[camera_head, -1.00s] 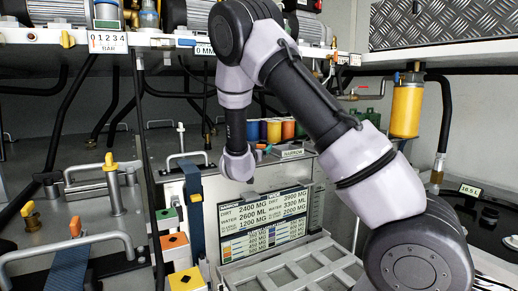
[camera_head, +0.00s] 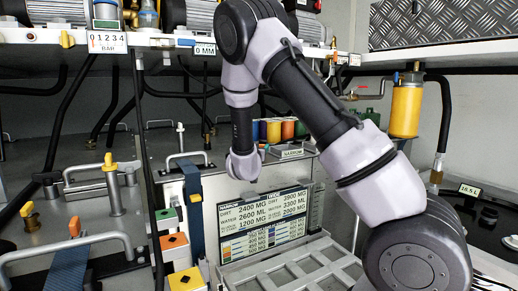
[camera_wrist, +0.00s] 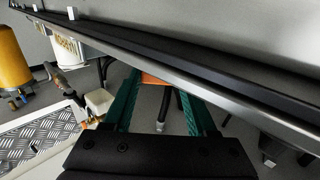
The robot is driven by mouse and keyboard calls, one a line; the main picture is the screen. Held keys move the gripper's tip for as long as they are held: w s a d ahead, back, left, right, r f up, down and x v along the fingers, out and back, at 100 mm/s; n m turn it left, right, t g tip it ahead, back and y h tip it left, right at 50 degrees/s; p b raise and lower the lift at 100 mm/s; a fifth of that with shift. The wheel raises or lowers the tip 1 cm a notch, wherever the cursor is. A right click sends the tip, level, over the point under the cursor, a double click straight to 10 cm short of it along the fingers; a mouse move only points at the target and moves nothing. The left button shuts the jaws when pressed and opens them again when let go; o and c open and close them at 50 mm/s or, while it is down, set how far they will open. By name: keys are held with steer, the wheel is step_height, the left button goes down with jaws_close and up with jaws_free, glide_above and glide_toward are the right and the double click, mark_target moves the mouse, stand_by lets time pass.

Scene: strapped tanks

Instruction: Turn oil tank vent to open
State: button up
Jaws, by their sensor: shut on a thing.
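My gripper (camera_wrist: 160,88) shows in the wrist view as two green fingers reaching forward. An orange piece (camera_wrist: 155,78) lies between their far ends, and the gripper is shut on it. A dark stem or hose shows between the fingers below the orange piece. I cannot tell for sure that this piece is the oil tank vent. In the head view my gripper is not seen. That view shows valves with a yellow handle (camera_head: 109,162), an orange handle (camera_head: 75,227) and another yellow handle (camera_head: 27,209) on the tank tops at left. I cannot read which tank is oil.
A long grey rail (camera_wrist: 190,88) crosses the wrist view close above the fingers. A yellow cylinder (camera_wrist: 14,60) and diamond plate (camera_wrist: 35,140) lie at left there. In the head view, black hoses, grab handles (camera_head: 187,158) and a printed board (camera_head: 262,222) crowd the space around my arm.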

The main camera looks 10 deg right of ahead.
steer(key=n+y, duration=0.1)
steer(key=y, duration=0.1)
steer(key=n+t+y, duration=0.1)
steer(key=n+y, duration=0.1)
steer(key=d+n+y, duration=0.1)
steer(key=y, duration=0.2)
steer(key=shift+s+n, duration=0.1)
steer(key=shift+n, duration=0.2)
steer(key=shift+d+n+y, duration=0.1)
steer(key=shift+n+y, duration=1.5)
steer(key=shift+y, duration=0.9)
steer(key=shift+g+y, duration=0.3)
steer(key=o, duration=1.4)
steer(key=shift+c, duration=0.2)
steer(key=v, duration=1)
steer(key=shift+s, duration=0.3)
steer(key=shift+d, duration=0.15)
